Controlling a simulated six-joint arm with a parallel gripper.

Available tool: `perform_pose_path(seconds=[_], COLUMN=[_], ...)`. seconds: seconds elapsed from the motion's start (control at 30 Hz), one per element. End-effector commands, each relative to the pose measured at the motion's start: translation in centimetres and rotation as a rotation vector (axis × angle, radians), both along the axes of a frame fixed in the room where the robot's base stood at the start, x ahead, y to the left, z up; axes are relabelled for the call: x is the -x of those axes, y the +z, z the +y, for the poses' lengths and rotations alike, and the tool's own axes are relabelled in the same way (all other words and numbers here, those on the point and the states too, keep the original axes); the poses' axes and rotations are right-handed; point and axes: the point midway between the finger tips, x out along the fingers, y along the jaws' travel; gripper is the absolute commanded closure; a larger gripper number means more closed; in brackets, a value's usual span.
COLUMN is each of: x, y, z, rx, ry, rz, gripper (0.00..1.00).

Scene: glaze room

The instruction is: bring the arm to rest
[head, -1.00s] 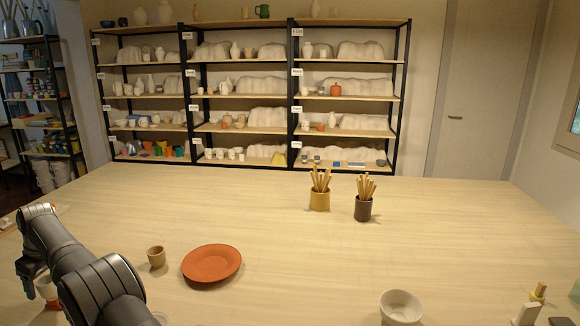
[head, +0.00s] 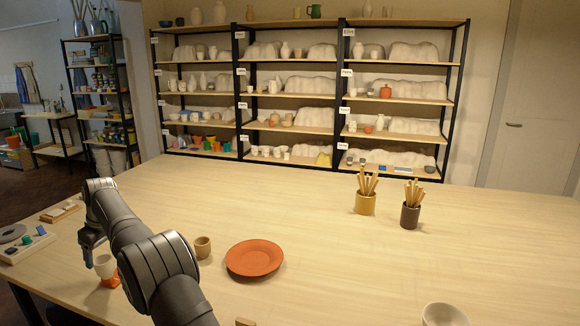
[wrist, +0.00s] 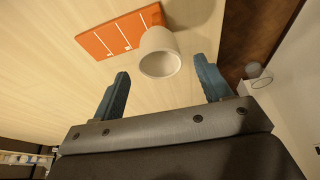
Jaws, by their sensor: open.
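My gripper (head: 88,250) is at the left of the table in the head view, beside a white cup (head: 104,267) on an orange tile (head: 110,280). In the wrist view my gripper (wrist: 162,66) is open, its two blue-grey fingers spread apart. The white cup (wrist: 160,55) shows beyond the gap between the fingertips, and nothing is held. The orange tile (wrist: 105,42) has white lines and lies under the cup. My arm hides part of the table in the head view.
A small brown cup (head: 203,248) and a terracotta plate (head: 254,258) stand right of my arm. Two pots of sticks (head: 365,204) (head: 410,215) stand farther back. A white bowl (head: 444,315) is at the front edge of view. Boards with small items (head: 25,240) lie at left. The middle is clear.

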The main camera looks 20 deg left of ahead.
Motion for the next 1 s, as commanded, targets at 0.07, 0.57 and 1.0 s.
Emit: perform_pose_path(seconds=[0.07,0.57,1.0], x=[0.0,-0.8,-4.7], y=[-1.8,-0.7,3.7], z=[0.5,0.7,-5.7], rx=[0.004,-0.001,-0.001], ry=[0.001,-0.003,-0.003], rz=[0.002,0.0,0.0], gripper=[0.29,0.29,0.29])
